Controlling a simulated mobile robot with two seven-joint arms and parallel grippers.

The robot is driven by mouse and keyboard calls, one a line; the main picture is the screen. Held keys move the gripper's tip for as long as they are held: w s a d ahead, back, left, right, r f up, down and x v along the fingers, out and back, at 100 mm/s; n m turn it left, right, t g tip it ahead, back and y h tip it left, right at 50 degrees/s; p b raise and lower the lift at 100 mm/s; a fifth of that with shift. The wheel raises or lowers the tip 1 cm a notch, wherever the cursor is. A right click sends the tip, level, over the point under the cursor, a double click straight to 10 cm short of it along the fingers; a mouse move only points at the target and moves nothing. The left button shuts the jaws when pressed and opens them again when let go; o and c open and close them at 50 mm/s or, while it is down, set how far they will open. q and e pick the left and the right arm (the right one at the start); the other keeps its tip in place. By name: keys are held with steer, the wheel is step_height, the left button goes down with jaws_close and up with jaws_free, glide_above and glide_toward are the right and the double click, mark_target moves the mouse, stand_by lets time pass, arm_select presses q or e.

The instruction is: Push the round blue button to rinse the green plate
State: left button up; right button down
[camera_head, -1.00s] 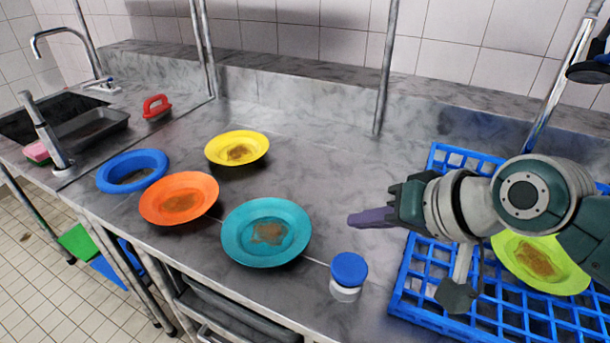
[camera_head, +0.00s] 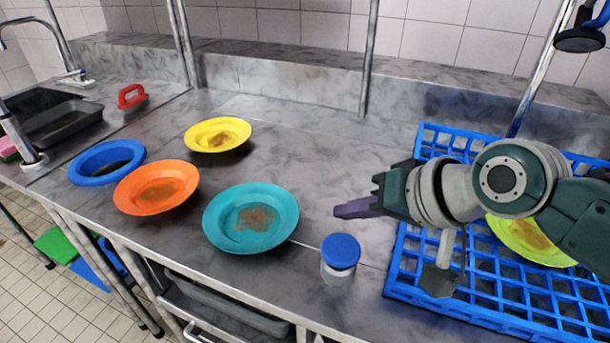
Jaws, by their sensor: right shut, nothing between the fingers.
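The round blue button (camera_head: 341,250) sits on top of a short white base on the steel counter, left of the blue rack. The green plate (camera_head: 527,240) is yellow-green with a brown stain and lies in the blue rack (camera_head: 397,277), partly hidden behind my right arm. My right gripper (camera_head: 345,210) is shut and empty. Its purple fingertips point left, and in the picture they are just above the button without touching it. My left gripper is not in view.
A teal plate (camera_head: 222,230), an orange plate (camera_head: 131,197) and a yellow plate (camera_head: 203,132) with stains lie on the counter. A blue ring (camera_head: 76,171), a red-handled tool (camera_head: 131,95) and a sink stand at left. A dark sprayer head (camera_head: 582,40) hangs at upper right.

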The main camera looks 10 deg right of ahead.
mark_target(330, 240)
step_height(330, 240, down, 4)
steer(key=b, duration=0.3)
steer(key=shift+f, duration=0.1)
steer(key=shift+f+b, duration=0.3)
steer(key=shift+f, duration=0.1)
stand_by(0.4)
stand_by(0.9)
steer(key=shift+f, duration=0.45)
steer(key=shift+b, duration=0.3)
